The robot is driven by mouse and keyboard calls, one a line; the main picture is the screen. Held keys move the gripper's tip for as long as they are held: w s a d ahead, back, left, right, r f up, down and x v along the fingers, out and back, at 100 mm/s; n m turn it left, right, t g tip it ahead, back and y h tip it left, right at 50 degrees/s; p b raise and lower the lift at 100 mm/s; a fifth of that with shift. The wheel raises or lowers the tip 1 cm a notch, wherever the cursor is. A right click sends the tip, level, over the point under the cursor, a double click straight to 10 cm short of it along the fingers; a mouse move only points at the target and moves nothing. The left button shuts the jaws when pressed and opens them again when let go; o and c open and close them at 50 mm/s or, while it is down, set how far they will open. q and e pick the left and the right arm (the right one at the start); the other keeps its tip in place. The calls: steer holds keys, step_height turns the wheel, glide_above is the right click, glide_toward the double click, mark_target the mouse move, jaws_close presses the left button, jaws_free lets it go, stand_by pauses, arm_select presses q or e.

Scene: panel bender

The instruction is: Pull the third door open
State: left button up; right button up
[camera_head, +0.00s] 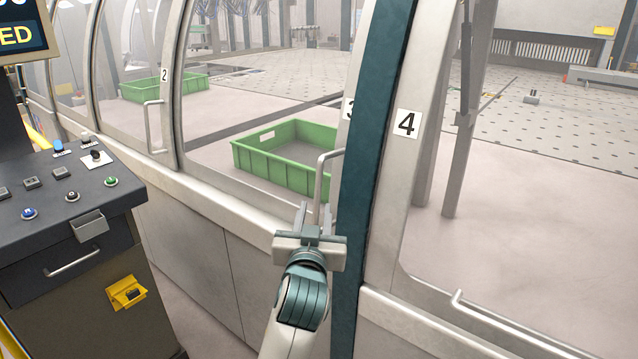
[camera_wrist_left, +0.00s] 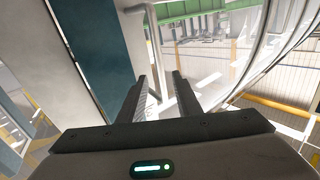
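The third door is a clear panel in a pale frame, marked by a "3" label (camera_head: 347,108) half hidden behind a teal post (camera_head: 369,130). It looks shut. Its handle (camera_head: 321,175) is a thin pale vertical bar near the post. My left gripper (camera_head: 314,207) is at the lower part of this handle, fingers pointing up and forward. In the left wrist view the handle (camera_wrist_left: 154,45) runs down between the two spread fingers (camera_wrist_left: 162,80); a gap shows, and I cannot tell whether either finger touches it. My right gripper is not in view.
A control console (camera_head: 70,215) with buttons and a drawer stands at the left. Door two's handle (camera_head: 153,128) and door four's label (camera_head: 406,123) flank the third door. Green crates (camera_head: 285,180) (camera_head: 160,88) stand behind the panels. The teal post is close to my gripper's right.

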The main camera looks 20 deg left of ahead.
mark_target(319, 186)
arm_select(q)
steer(key=p+x, duration=0.3)
steer(key=x, duration=0.9)
steer(key=shift+w, duration=0.1)
jaws_close()
